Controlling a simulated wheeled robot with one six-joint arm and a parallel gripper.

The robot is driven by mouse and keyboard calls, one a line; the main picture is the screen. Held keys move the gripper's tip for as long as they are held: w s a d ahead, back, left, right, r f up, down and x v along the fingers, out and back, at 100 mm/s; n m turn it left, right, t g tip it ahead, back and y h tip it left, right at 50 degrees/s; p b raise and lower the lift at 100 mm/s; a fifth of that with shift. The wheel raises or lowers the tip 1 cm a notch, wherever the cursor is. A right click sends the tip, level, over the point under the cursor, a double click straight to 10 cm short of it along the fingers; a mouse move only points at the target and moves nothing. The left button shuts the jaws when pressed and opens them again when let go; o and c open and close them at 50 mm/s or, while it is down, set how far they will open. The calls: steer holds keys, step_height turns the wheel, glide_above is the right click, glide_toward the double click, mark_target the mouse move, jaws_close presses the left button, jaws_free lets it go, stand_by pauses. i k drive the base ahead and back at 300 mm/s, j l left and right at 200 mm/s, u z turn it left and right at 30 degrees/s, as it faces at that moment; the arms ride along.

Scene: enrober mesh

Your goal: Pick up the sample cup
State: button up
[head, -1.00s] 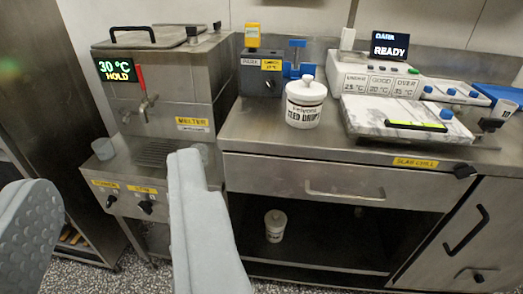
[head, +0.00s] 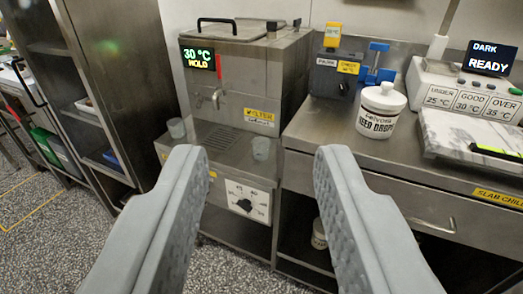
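Two small translucent grey cups stand on the melter's front ledge. The left cup (head: 176,128) is left of the tap, and the right cup (head: 261,148) is right of the drip grille. I cannot tell by markings which one is the sample cup. My gripper (head: 262,158) is open and empty, its two grey fingers wide apart. The right cup shows in the gap between the fingertips, farther off and untouched. The left cup is just beyond the left fingertip.
The melter (head: 245,80) reads 30 °C HOLD. A white seed drops tub (head: 381,110) stands on the steel counter (head: 320,122) at right, near a DARK READY display (head: 490,58). An open steel rack (head: 115,60) stands at left. Speckled floor (head: 60,225) is free at lower left.

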mark_target(260, 146)
steer(key=i+l+u, duration=0.4)
steer(key=i+l, duration=0.4)
